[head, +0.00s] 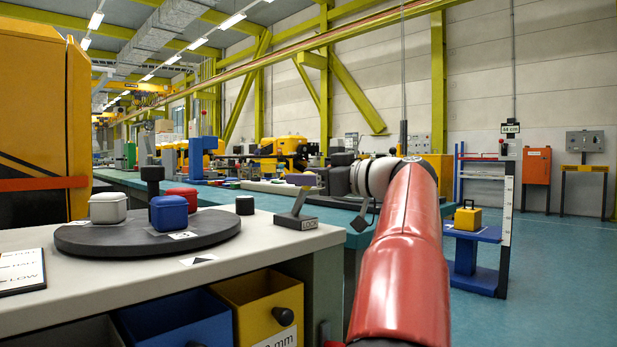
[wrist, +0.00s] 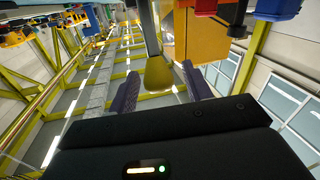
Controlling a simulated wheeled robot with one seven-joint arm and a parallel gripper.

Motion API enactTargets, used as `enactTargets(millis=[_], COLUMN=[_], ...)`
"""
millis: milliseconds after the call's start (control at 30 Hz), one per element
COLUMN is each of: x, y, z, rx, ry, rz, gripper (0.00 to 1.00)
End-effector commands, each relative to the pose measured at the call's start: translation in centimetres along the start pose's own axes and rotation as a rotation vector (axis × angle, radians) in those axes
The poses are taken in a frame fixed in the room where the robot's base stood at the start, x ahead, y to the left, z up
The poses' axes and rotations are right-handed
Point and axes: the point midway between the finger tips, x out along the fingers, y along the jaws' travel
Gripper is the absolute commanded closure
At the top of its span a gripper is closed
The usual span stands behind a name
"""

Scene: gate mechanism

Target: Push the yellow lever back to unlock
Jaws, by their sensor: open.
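In the wrist view, which is upside down, a yellow lever grip (wrist: 157,75) on a grey stem shows in the middle. The purple fingers of my gripper (wrist: 161,67) stand apart, one on each side of the grip. I see a gap on both sides, and I cannot tell whether either finger touches it. In the head view, my red arm reaches forward over the teal bench, and my dark hand is at its far end.
A blue stand (head: 477,234) with a yellow box is at the right, beside open floor.

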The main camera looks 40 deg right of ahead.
Motion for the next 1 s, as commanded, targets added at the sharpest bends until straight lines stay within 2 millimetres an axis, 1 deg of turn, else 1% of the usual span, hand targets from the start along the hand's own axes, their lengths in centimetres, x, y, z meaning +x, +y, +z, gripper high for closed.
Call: enactTargets(millis=[133, 167, 533, 833, 1000], x=[0.0, 0.0, -0.03, 0.1, 0.62], y=[0.0, 0.0, 0.0, -0.15, -0.83], z=[0.02, 0.02, 0.03, -0.18, -0.77], rx=[0.0, 0.0, 0.001, 0.004, 0.016], ry=[0.0, 0.0, -0.001, -0.014, -0.067], rz=[0.0, 0.0, 0.0, -0.002, -0.011], gripper=[0.51, 0.52, 1.0, 1.0, 1.0])
